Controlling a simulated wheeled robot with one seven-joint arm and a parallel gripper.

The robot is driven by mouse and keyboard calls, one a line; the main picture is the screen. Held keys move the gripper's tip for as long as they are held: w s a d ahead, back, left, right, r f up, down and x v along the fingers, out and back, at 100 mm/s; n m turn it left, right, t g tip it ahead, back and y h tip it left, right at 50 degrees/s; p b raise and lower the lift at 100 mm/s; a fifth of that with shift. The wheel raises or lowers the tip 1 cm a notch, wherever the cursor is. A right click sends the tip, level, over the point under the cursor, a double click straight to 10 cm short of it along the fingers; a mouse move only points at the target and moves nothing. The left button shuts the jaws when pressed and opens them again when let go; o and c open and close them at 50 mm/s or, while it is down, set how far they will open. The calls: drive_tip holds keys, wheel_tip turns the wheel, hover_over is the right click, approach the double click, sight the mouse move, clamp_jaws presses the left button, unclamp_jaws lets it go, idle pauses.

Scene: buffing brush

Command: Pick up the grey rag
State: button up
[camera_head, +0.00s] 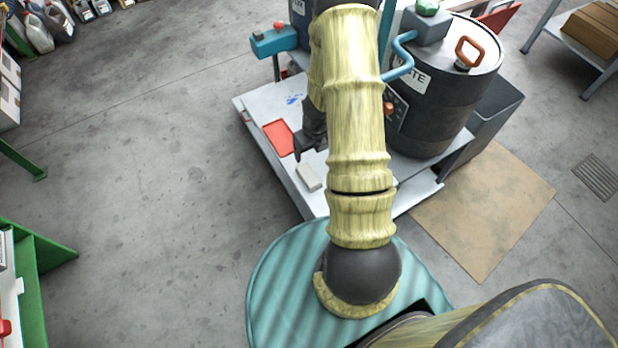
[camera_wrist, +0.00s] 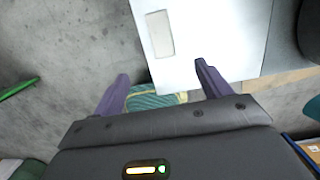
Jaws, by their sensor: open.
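The grey rag (camera_head: 309,177) looks like a small pale grey rectangular pad. It lies flat near the front left edge of the white bench top (camera_head: 262,108). In the wrist view the rag (camera_wrist: 159,34) lies beyond my fingertips, roughly in line with the space between them. My gripper (camera_head: 311,150) is over the bench, between the red tray and the rag in the head view, and partly hidden by my arm. In the wrist view my gripper (camera_wrist: 161,72) has its two purple fingers spread, with nothing between them.
A red tray (camera_head: 281,138) lies on the bench behind the rag. A green-framed rack (camera_head: 36,270) is at the left. Open concrete floor lies left of the bench.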

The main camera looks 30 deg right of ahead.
drive_tip(key=b, duration=0.4)
hover_over(309, 174)
drive_tip(key=s, duration=0.1)
wheel_tip(309, 174, down, 11)
drive_tip(key=shift+a+f, duration=0.15)
drive_tip(key=shift+f, duration=0.4)
drive_tip(key=shift+w+f, duration=0.15)
drive_tip(key=shift+f, duration=1.15)
drive_tip(key=shift+w+f, duration=0.15)
drive_tip(key=shift+f, duration=1.15)
drive_tip(key=c, duration=1.1)
drive_tip(key=shift+r, duration=0.2)
